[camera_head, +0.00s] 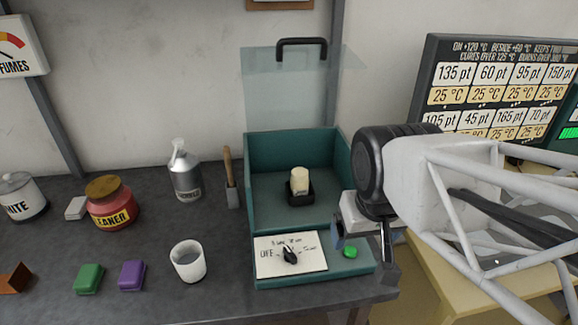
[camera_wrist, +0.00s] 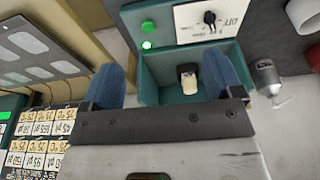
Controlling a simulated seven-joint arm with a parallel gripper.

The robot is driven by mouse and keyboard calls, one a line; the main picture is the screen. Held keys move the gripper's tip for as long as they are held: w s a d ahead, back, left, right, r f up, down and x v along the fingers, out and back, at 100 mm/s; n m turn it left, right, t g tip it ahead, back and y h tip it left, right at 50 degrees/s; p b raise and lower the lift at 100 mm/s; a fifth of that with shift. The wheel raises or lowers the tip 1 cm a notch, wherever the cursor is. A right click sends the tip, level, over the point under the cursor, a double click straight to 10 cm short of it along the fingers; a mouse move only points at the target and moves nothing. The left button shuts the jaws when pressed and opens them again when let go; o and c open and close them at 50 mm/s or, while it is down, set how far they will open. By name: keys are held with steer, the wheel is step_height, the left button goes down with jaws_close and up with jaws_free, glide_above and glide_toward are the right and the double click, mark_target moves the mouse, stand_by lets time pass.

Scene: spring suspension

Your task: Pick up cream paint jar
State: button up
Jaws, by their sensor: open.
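A small cream-coloured jar (camera_head: 299,180) stands upright in a black holder (camera_head: 297,197) inside the open teal box (camera_head: 258,190). The jar also shows in the wrist view (camera_wrist: 189,84), beyond and between my fingers. My gripper (camera_head: 364,252) is open and empty, in front of the box's right front corner in the head view and apart from the jar. Its blue fingers are spread wide in the wrist view (camera_wrist: 168,80). The jar's lower end is hidden by the holder.
The box has a raised clear lid (camera_head: 285,90), a dial panel (camera_head: 290,255) and a green button (camera_head: 350,252). Left of it stand a spray bottle (camera_head: 186,172), a white cup (camera_head: 188,262) and a red cleaner jar (camera_head: 110,205). A price-like board (camera_head: 495,95) stands right.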

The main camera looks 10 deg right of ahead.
steer(key=w+a+t+y, duration=0.35)
steer(key=w+a, duration=0.35)
steer(key=w, duration=0.5)
steer(key=m+t+h, duration=0.4)
steer(key=t, duration=0.2)
glide_above(298, 176)
steer(key=s+a, duration=0.5)
step_height(298, 176, down, 4)
steer(key=shift+w+d+f+m+g+h, duration=0.25)
steer(key=shift+d+f+m+h, duration=0.2)
steer(key=shift+f+h, duration=0.5)
steer(key=shift+w+d+f+m+g+h, duration=0.1)
steer(key=shift+d+f+m+g+h, duration=0.3)
steer(key=shift+h, duration=0.8)
steer(key=shift+w+d+f+m+g+h, duration=0.15)
steer(key=shift+d+f+m+h, duration=0.25)
steer(key=shift+f+h, duration=0.65)
steer(key=shift+w, duration=0.1)
steer(key=shift+x, duration=1.1)
steer(key=shift+w, duration=0.1)
